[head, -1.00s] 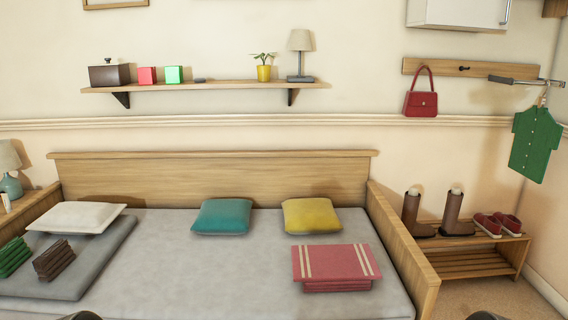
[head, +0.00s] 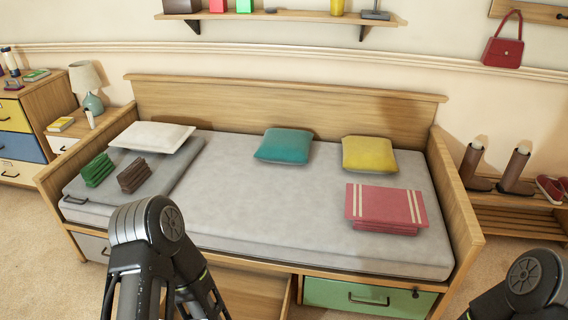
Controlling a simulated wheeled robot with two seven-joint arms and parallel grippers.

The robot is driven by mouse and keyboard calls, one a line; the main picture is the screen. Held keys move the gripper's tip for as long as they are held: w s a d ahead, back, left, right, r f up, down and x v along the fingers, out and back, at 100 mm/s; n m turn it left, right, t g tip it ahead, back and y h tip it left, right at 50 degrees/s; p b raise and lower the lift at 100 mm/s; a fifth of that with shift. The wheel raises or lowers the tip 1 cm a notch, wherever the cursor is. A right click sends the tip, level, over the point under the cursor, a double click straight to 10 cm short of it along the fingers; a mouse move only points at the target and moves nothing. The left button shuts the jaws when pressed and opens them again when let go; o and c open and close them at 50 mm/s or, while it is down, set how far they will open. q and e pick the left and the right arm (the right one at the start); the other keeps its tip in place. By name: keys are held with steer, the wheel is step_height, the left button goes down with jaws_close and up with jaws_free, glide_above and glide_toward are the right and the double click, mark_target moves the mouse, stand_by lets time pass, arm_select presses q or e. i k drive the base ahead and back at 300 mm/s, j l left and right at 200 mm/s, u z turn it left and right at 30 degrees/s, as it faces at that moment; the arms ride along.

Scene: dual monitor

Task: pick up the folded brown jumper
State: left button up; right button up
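Parts of my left arm show at the bottom centre-left and of my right arm at the bottom right corner. Neither gripper's fingers can be seen, and nothing touches the jumper.
The bed (head: 290,91) holds a white pillow (head: 153,137), a teal cushion (head: 284,146), a yellow cushion (head: 369,154) and a folded red striped blanket (head: 385,206). Beneath are a green drawer (head: 369,297) and an open wooden drawer (head: 246,291). A nightstand with a lamp stands left.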

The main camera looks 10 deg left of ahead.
mark_target(130, 179)
steer(key=u, duration=3.3)
steer(key=i+l+z, duration=0.1)
steer(key=i+z, duration=0.2)
steer(key=i, duration=0.3)
steer(key=i+z, duration=0.3)
steer(key=i, duration=0.25)
steer(key=i+j+z, duration=0.2)
steer(key=i+z, duration=0.15)
steer(key=i, duration=0.25)
steer(key=i+z, duration=0.15)
steer(key=i, duration=0.5)
steer(key=i+z, duration=0.1)
steer(key=i, duration=0.55)
steer(key=i+j+z, duration=0.15)
steer(key=i, duration=0.5)
steer(key=i+j+z, duration=0.15)
steer(key=i, duration=0.5)
steer(key=i+z, duration=0.15)
steer(key=i, duration=0.1)
